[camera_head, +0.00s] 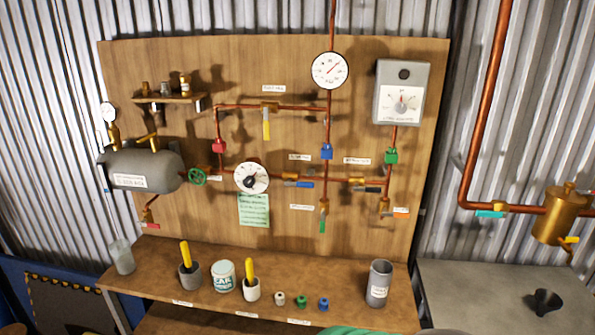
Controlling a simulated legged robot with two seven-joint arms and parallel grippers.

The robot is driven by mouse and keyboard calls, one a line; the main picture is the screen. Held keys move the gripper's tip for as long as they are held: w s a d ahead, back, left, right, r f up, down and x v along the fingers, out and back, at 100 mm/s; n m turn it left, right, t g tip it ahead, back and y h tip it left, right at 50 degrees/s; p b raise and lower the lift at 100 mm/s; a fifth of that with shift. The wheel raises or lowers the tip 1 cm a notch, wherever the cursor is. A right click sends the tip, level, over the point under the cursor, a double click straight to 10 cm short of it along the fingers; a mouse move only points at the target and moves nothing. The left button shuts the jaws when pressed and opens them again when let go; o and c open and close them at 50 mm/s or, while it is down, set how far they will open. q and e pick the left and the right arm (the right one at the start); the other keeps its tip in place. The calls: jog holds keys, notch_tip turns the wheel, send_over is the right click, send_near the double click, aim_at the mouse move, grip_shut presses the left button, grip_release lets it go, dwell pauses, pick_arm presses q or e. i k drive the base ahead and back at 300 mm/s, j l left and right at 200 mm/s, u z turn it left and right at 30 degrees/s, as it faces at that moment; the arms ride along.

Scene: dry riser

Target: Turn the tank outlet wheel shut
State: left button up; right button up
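The grey tank (150,172) with a white label is mounted at the left of the wooden panel. A small green handwheel (198,177), which I take for the tank outlet wheel, sits on the copper pipe just right of the tank's end. Its rim and spokes show, but I cannot tell from it how far the valve is open. A white dial with a black knob (250,182) is farther right on the same pipe run. Neither of my grippers shows in the head view, and nothing touches the wheel.
Copper pipes with coloured lever valves and a round gauge (329,70) cover the panel (290,225). A grey control box (402,92) is at upper right. The bench ledge (345,300) holds cups, a tin and small coloured fittings. A grey side table (500,300) carries a black funnel-like piece.

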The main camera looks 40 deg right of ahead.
aim_at(200, 172)
jog(key=l+z, duration=0.1)
jog(key=z, duration=0.65)
